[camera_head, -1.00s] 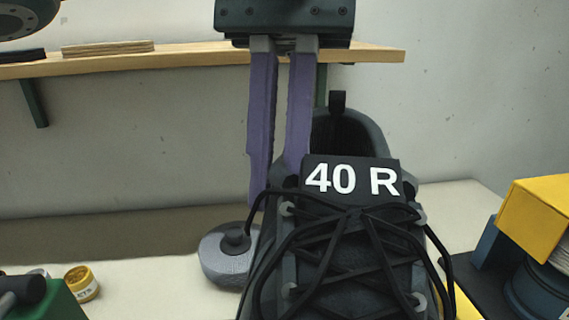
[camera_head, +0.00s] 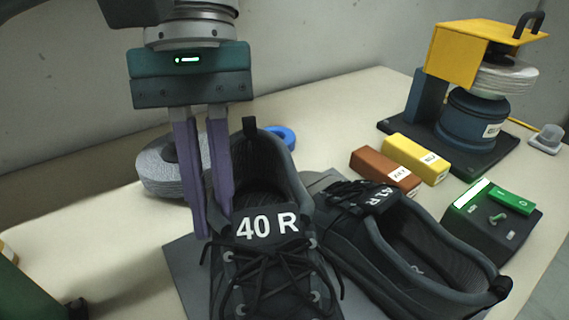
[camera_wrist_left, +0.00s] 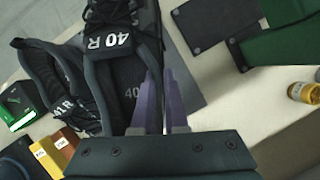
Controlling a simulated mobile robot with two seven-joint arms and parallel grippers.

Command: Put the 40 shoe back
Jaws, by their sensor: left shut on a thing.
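The black 40 R shoe (camera_head: 277,277) is at the lower middle of the head view, toe toward me, with its label and laces showing. It also shows in the left wrist view (camera_wrist_left: 122,98). My left gripper (camera_head: 213,222) has purple fingers shut on the side of its collar; the fingers also show in the left wrist view (camera_wrist_left: 158,78). The shoe is over a flat grey mat (camera_head: 184,262); I cannot tell whether its sole touches it. My right gripper is not in view.
A black 41 R shoe (camera_head: 356,237) stands close on the right. Behind are a grey disc (camera_head: 160,172), a brown box (camera_head: 384,167), a yellow box (camera_head: 414,158) and a yellow-topped machine (camera_head: 462,48). A dark box with a green switch (camera_head: 492,222) stands at right.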

